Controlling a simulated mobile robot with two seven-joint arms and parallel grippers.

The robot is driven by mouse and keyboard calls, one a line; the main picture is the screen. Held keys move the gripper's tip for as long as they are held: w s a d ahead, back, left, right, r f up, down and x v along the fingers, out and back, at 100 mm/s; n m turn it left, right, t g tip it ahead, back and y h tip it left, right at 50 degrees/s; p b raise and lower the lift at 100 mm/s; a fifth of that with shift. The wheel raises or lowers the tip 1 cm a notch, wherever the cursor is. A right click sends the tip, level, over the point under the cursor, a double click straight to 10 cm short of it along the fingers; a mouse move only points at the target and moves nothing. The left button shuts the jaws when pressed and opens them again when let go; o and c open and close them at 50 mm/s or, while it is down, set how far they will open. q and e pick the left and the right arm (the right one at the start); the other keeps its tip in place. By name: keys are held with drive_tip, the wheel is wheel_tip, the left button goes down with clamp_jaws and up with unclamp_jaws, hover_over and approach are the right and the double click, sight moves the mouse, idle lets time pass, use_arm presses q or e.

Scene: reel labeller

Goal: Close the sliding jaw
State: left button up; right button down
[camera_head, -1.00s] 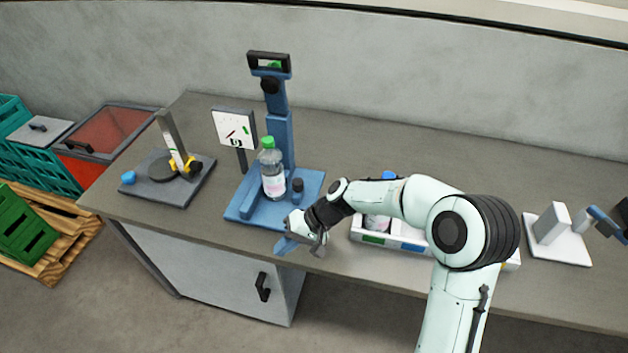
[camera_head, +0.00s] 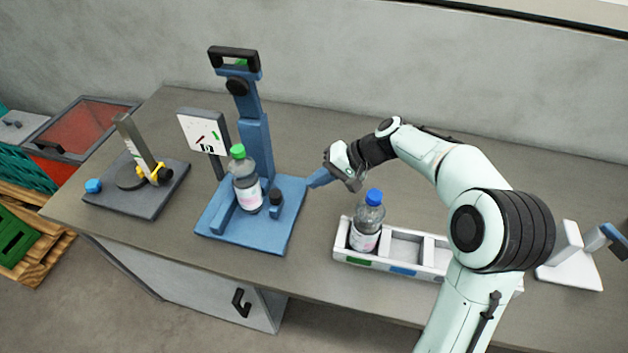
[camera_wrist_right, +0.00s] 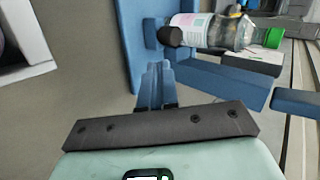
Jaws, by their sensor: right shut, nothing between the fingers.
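The blue stand (camera_head: 262,237) holds an upright clear bottle with a green cap (camera_head: 246,180) on its base. A fixed blue jaw lies on the bottle's left, and the sliding jaw with a black knob (camera_head: 276,198) stands close on its right. Whether the jaw touches the bottle I cannot tell. My right gripper (camera_head: 317,180) is shut and empty, just right of the stand's base. In the right wrist view its blue fingers (camera_wrist_right: 156,78) point toward the black knob (camera_wrist_right: 171,36), with a gap between. The bottle also shows there (camera_wrist_right: 205,30). My left gripper is not seen.
A white tray (camera_head: 395,266) with a blue-capped bottle (camera_head: 367,222) stands right of the blue stand. A dark plate with a yellow clamp (camera_head: 158,174) is at the left. A white panel (camera_head: 203,134) stands behind the bottle. The table behind my gripper is clear.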

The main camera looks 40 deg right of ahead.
sight(282, 199)
drive_tip(key=x, duration=0.8)
drive_tip(key=shift+a+f, duration=0.1)
drive_tip(key=shift+a, duration=0.05)
drive_tip(key=shift+w+a, duration=0.95)
drive_tip(key=shift+w, duration=0.25)
drive_tip(key=shift+p, duration=0.3)
